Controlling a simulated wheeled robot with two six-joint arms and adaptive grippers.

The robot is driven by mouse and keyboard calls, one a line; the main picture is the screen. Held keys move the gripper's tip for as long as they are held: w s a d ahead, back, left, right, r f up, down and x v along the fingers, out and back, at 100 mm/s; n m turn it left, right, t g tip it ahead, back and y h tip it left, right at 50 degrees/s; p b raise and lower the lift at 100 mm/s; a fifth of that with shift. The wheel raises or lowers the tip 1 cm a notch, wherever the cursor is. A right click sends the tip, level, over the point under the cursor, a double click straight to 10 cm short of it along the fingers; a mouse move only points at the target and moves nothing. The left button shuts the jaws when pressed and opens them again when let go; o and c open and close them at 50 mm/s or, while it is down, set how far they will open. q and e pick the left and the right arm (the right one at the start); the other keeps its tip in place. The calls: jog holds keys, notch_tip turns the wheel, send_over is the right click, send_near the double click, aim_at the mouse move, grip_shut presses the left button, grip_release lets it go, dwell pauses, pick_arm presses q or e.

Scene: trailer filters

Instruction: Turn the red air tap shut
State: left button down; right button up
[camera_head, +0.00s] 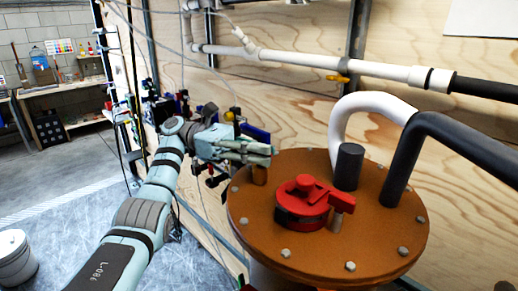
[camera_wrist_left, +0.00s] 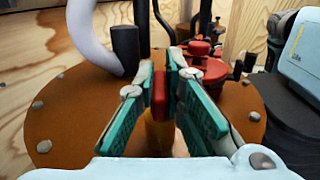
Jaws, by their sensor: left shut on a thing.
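In the left wrist view, the red tap handle (camera_wrist_left: 158,93) is pinched between the green finger pads of my left gripper (camera_wrist_left: 160,88). A brass-coloured tap body (camera_wrist_left: 159,132) stands below it. In the head view, my left gripper (camera_head: 268,154) is over the left rim of the orange-brown lid (camera_head: 375,235). Its fingers hide the handle there, and a short brass-brown stub (camera_head: 259,175) shows beneath them. My right gripper is in neither view.
A separate red clamp-like fitting (camera_head: 308,200) sits on the lid, close right of my gripper. A dark post (camera_head: 348,166), a white hose (camera_head: 360,106) and a black pipe (camera_head: 455,140) rise behind it. Bolts ring the lid. A plywood wall (camera_head: 285,95) stands behind.

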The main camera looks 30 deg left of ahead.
pick_arm(q)
jog(key=shift+f, duration=0.15)
jog(key=c, duration=1.7)
grip_release()
jog(key=shift+d, duration=0.1)
notch_tip(320, 180, up, 10)
jog(key=shift+r, duration=0.1)
